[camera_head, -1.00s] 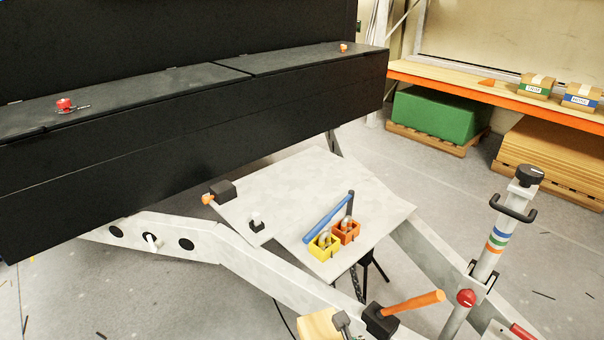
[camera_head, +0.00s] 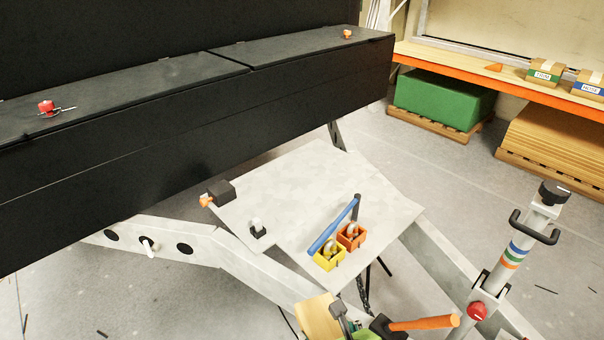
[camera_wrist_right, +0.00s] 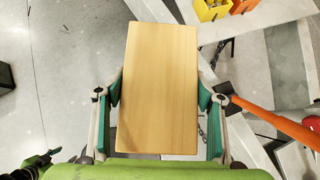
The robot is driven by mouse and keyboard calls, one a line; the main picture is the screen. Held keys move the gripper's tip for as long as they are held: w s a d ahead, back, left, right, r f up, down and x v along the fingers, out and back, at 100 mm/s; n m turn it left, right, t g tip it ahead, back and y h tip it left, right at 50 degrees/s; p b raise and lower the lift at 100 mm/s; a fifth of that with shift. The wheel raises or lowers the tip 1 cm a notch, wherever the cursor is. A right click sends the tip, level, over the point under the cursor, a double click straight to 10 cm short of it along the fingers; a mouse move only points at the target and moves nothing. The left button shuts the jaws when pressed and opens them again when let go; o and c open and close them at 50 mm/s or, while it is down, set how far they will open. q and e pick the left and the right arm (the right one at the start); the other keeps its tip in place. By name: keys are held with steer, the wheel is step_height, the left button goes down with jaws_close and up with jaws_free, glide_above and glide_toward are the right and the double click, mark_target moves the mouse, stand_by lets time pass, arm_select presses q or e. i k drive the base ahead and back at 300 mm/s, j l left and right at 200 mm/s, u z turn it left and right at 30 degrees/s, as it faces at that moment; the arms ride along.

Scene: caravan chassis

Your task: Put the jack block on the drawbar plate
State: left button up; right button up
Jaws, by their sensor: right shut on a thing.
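The jack block, a pale wooden block (camera_head: 319,317), is at the bottom edge of the head view, in front of the drawbar plate's near edge. In the right wrist view the block (camera_wrist_right: 158,90) sits between the two green-padded fingers of my right gripper (camera_wrist_right: 158,112), which is shut on it. In the head view my right gripper (camera_head: 346,322) shows only partly. The drawbar plate (camera_head: 310,185) is a flat light-grey sheet over the frame. My left gripper does not show in the head view.
An orange-handled lever (camera_head: 425,323) and the jockey post (camera_head: 512,250) are right of my gripper.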

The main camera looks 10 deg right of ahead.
mark_target(289, 198)
steer(key=i, duration=1.65)
